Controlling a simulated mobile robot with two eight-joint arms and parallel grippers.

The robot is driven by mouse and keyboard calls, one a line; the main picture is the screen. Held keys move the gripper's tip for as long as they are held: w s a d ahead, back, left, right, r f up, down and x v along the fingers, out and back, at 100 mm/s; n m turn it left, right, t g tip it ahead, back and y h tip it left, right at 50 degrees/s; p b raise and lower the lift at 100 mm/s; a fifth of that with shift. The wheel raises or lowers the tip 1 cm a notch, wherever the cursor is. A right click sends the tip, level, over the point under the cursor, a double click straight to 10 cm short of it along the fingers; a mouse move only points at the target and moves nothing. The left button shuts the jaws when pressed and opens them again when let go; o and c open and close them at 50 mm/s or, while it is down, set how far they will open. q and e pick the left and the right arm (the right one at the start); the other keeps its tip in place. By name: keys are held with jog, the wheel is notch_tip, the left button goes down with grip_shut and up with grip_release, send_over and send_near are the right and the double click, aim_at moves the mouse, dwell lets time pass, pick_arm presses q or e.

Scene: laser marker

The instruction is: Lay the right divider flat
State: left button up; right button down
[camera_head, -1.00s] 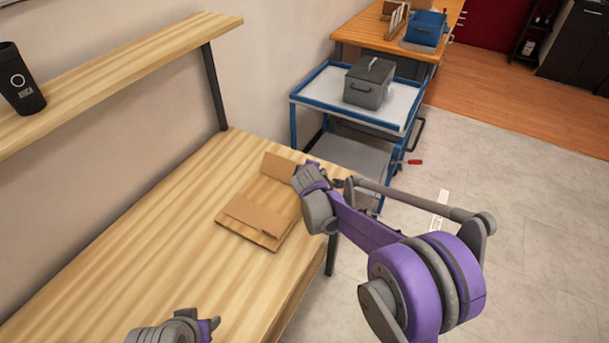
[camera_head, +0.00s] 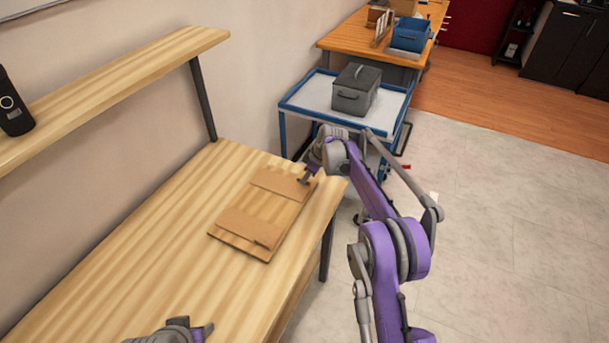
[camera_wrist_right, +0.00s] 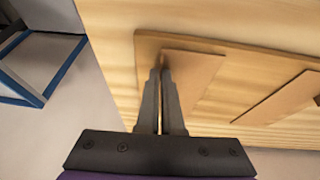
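A thin wooden board (camera_head: 274,213) lies on the table with two brown dividers on it. The right divider (camera_head: 282,183), at the far end of the board, looks flat or nearly flat; I cannot tell if a slight tilt is left. It also shows in the right wrist view (camera_wrist_right: 197,75). The other divider (camera_head: 248,227) lies at the near end. My right gripper (camera_head: 304,180) is at the right divider's outer edge. In the wrist view its fingers (camera_wrist_right: 160,72) are close together over that edge, with nothing clearly held. My left gripper (camera_head: 205,332) is partly cut off at the bottom edge.
The wooden table (camera_head: 150,240) is clear around the board. A shelf (camera_head: 110,85) runs above it with a black device (camera_head: 15,108). A blue-rimmed cart (camera_head: 300,100) carrying a grey lidded box (camera_head: 355,90) stands beyond the table's far end.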

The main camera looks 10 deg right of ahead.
jog(key=shift+d+f+g, duration=0.1)
jog(key=shift+f+g, duration=0.15)
jog(key=shift+g, duration=0.05)
jog(key=shift+f, duration=0.1)
jog(key=c, duration=1.1)
grip_release()
jog(key=shift+o, duration=0.2)
jog(key=v, duration=1.1)
jog(key=shift+d, duration=0.1)
